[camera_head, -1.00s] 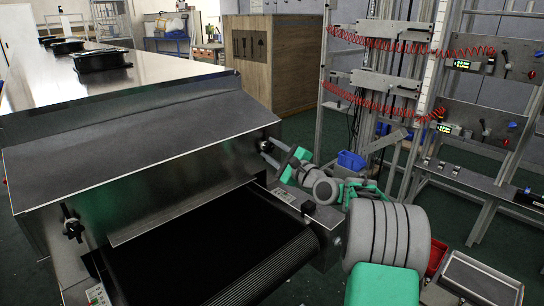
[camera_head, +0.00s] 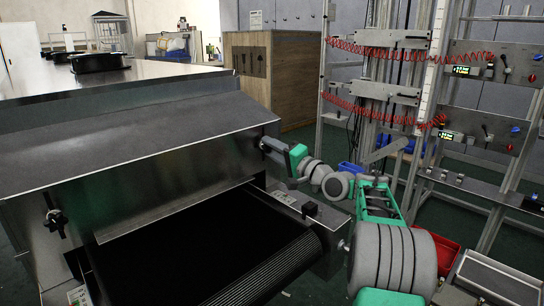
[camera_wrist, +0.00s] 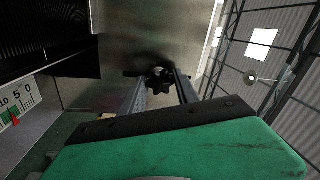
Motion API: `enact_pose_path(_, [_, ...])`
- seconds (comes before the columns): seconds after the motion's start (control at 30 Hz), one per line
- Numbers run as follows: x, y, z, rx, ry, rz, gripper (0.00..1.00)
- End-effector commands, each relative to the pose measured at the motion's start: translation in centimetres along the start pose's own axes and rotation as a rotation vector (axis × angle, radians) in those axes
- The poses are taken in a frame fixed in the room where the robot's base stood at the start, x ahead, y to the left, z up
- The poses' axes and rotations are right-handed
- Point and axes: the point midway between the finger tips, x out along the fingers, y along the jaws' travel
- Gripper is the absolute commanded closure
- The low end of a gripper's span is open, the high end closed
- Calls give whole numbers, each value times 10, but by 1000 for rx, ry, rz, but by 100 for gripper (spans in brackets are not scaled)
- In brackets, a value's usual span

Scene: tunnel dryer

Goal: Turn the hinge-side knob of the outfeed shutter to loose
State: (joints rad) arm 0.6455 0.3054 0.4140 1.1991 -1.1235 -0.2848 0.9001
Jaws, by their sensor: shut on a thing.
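The outfeed shutter (camera_head: 150,185) is the grey metal panel above the dark belt at the dryer's end. A black knob sits on its right end, at my gripper (camera_head: 266,147), and is mostly hidden there in the head view. In the wrist view this dark lobed knob (camera_wrist: 160,80) lies between the two fingertips of my gripper (camera_wrist: 161,76), which is shut on it. A second black knob (camera_head: 55,220) is on the left part of the shutter, away from my gripper. I cannot tell from the frames which knob is on the hinge side.
The black conveyor belt (camera_head: 205,245) runs out below the shutter. A small box with a black switch (camera_head: 310,209) stands beside it. A scale with a red pointer (camera_wrist: 16,118) shows in the wrist view. A rack with red coiled hoses (camera_head: 375,50) stands behind my arm.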

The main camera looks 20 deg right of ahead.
Motion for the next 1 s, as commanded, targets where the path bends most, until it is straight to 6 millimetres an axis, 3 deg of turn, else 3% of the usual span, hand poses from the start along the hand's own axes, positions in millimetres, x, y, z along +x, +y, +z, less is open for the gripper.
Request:
enact_pose_path(0.5, [0, -7, -2, -436, -48, -20, 100])
enact_pose_path(1.0, [1, -8, -1, -576, -68, -23, 100])
